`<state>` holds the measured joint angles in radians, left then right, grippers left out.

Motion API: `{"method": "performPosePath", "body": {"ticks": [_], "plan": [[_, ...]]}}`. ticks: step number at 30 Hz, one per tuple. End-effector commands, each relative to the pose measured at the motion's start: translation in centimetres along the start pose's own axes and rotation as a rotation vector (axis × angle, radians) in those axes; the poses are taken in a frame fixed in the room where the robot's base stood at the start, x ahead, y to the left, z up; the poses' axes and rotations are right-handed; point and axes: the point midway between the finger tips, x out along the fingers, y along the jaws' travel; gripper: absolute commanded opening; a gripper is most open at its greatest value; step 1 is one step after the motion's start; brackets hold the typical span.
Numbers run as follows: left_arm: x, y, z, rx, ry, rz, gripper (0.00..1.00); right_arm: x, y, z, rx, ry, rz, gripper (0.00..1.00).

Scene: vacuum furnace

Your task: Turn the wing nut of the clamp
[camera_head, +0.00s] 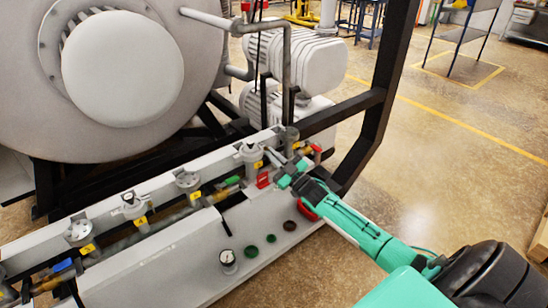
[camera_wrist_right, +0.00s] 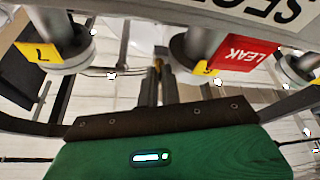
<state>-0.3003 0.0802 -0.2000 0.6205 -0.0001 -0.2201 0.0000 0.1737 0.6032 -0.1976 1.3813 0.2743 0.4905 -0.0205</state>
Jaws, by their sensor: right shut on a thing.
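My right gripper (camera_head: 274,158) reaches in from the lower right to the pipe row along the front of the furnace, close to the red tag. In the right wrist view its two dark fingers (camera_wrist_right: 160,85) are close together and shut on a small part between their tips. It appears to be the wing nut (camera_wrist_right: 157,64), showing only as a brass-coloured sliver; its shape and the clamp around it are mostly hidden. My left gripper is not in view.
Grey valves with yellow number tags (camera_head: 196,195) line the pipe row. A red LEAK tag (camera_wrist_right: 251,53) hangs close to the fingers. A black frame post (camera_head: 385,80) stands behind my right arm. Coloured buttons and a gauge (camera_head: 228,258) sit on the front panel. Open floor lies to the right.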

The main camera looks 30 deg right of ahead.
Motion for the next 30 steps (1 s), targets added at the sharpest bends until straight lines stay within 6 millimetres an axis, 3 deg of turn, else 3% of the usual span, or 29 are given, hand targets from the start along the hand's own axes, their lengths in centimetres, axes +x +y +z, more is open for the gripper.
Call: {"method": "performPosePath", "body": {"ticks": [15,30], "plan": [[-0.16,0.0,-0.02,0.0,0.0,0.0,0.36,-0.01,-0.39,-0.02,0.303,-0.001,0.125,0.0],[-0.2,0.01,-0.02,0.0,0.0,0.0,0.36,-0.01,-0.4,0.01,0.355,-0.002,0.147,0.0]]}}
